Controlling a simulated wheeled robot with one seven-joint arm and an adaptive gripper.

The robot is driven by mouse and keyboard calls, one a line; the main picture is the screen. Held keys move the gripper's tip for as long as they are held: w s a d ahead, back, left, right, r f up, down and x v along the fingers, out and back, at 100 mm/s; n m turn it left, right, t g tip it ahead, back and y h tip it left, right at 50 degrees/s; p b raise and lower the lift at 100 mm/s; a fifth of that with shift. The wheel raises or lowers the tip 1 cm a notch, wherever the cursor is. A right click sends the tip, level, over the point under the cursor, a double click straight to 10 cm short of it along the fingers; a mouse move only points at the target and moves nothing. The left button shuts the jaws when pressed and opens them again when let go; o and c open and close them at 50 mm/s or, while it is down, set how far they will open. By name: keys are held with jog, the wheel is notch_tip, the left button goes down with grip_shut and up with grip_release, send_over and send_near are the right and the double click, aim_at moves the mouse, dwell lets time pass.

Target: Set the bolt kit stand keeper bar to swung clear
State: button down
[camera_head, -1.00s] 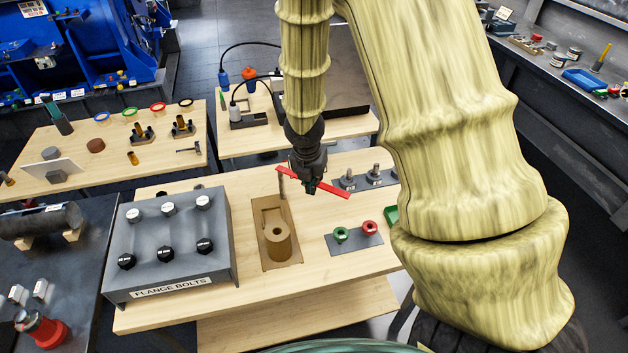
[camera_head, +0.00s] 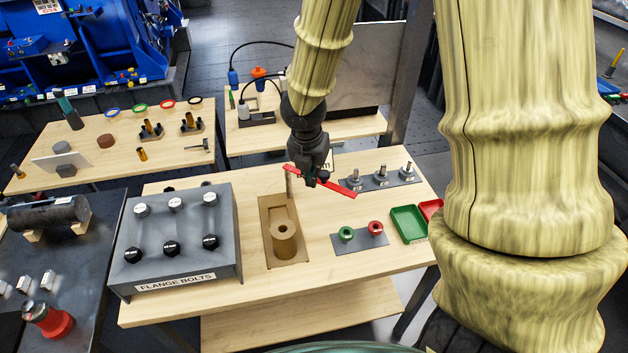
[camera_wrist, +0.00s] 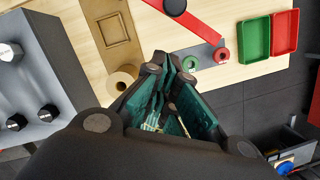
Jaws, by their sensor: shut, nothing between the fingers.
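The keeper bar is a flat red bar (camera_head: 338,187) on a thin upright post (camera_head: 289,183) at the back of the tan bolt kit stand (camera_head: 268,222). It points right and toward the front, away from the tan cylinder (camera_head: 284,240), whose top is uncovered. In the wrist view the red bar (camera_wrist: 202,24) runs past the upper middle, with a round black knob (camera_wrist: 175,5) on it. My gripper (camera_head: 318,181) is shut and empty, close by the bar and hiding part of it. I cannot tell whether it touches the bar.
A grey box labelled flange bolts (camera_head: 180,260) stands left of the stand. On the right are a plate with green and red rings (camera_head: 360,240), a plate of studs (camera_head: 382,180), a green tray (camera_head: 409,222) and a red tray (camera_head: 430,208). Bare tabletop lies in front.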

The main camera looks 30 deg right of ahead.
jog(key=shift+v, duration=1.8)
